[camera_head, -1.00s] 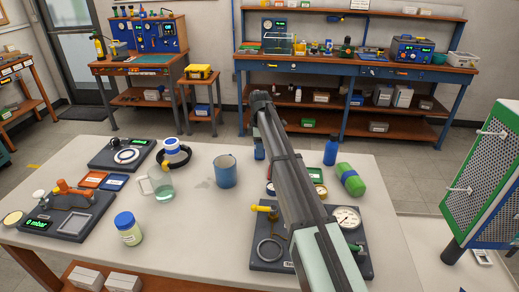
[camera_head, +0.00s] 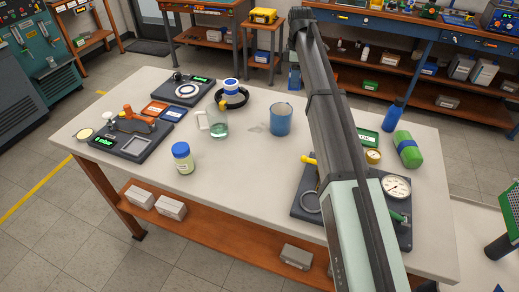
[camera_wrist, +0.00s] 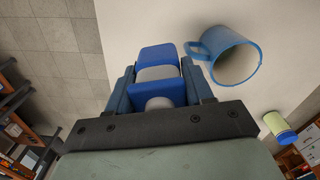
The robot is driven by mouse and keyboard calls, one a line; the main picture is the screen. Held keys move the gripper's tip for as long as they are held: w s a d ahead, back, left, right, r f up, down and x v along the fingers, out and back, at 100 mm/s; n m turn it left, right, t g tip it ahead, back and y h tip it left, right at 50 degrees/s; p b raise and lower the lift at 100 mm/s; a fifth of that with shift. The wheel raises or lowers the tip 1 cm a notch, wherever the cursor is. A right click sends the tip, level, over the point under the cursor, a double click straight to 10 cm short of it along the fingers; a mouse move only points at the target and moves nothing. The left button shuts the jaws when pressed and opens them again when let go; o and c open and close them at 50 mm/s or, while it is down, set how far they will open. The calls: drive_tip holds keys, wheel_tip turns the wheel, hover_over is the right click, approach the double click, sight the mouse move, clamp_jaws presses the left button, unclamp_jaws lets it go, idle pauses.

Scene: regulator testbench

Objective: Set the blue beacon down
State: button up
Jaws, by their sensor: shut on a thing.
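The blue beacon (camera_wrist: 158,56), blue with a pale grey-white band, sits between the two fingers of my gripper (camera_wrist: 160,78) in the wrist view. The fingers are shut on its sides. Pale table surface and grey floor show behind it, so its height above either is hard to tell. In the head view my arm hides nearly all of the gripper and the beacon, near the table's far edge.
A blue mug (camera_head: 280,120) stands close by; it also shows in the wrist view (camera_wrist: 234,60). A blue-lidded jar (camera_head: 183,158), glass beaker (camera_head: 218,122), blue bottle (camera_head: 393,115) and green cylinder (camera_head: 407,149) share the white table (camera_head: 240,190). Its front middle is clear.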

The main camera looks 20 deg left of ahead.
drive_tip(key=s+a+n, duration=0.1)
drive_tip(key=s+a, duration=0.3)
drive_tip(key=s, duration=0.7)
drive_tip(key=s+a+n, duration=0.1)
drive_tip(key=s+a, duration=0.4)
drive_tip(key=s, duration=0.7)
drive_tip(key=shift+s+d+f+m, duration=0.55)
drive_tip(key=shift+s+d+m, duration=1.55)
drive_tip(key=shift+s+m, duration=0.4)
drive_tip(key=shift+w+f, duration=0.1)
drive_tip(key=shift+f, duration=4.75)
drive_tip(key=shift+f, duration=0.15)
drive_tip(key=o, duration=1.1)
